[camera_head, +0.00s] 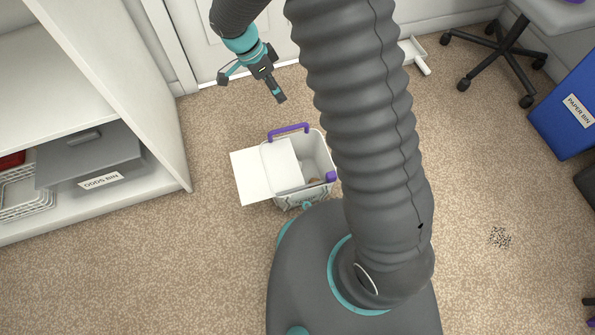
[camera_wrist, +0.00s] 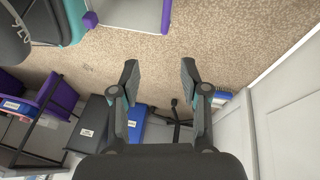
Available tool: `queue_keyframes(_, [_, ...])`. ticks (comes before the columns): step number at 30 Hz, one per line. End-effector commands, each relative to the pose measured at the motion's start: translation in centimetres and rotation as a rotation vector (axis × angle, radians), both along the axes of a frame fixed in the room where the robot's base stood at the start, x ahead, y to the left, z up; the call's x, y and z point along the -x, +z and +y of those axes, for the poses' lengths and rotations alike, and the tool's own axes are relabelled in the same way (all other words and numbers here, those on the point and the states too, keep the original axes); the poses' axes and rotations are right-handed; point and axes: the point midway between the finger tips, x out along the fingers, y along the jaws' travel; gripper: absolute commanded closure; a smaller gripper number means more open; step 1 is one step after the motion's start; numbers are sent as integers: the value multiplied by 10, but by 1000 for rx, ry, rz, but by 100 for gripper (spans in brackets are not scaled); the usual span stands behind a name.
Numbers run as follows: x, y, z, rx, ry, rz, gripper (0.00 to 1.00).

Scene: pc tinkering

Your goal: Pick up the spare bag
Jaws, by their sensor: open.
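I cannot make out a spare bag for certain in either view. My gripper (camera_head: 279,96) hangs over the carpet near the back wall in the head view, beyond and a little left of a white bin (camera_head: 317,150). In the wrist view my gripper (camera_wrist: 159,72) has its two fingers apart, with nothing between them but carpet beyond. The bin has a purple handle, and its white lid (camera_head: 253,176) is swung out to the left. A small brownish thing inside it is too small to name.
A white shelf unit (camera_head: 100,35) with a grey odds bin (camera_head: 95,160) stands at left. A blue paper bin (camera_head: 568,115) and a chair base (camera_head: 505,55) are at right. Dark bits (camera_head: 500,237) lie on the carpet. Open carpet surrounds the white bin's left side.

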Motion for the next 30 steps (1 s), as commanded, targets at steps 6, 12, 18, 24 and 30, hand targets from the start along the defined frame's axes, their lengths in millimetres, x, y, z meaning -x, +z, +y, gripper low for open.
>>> queue_keyframes(6, [-3,-43,19,59,-83,-17,55])
queue_keyframes(12, [-1,-64,14,71,-99,-20,55])
queue_keyframes(18, [2,-97,-2,71,-99,-19,55])
queue_keyframes(24, [4,-120,-12,70,-98,-21,55])
queue_keyframes(30, [5,-128,-16,68,-98,-22,55])
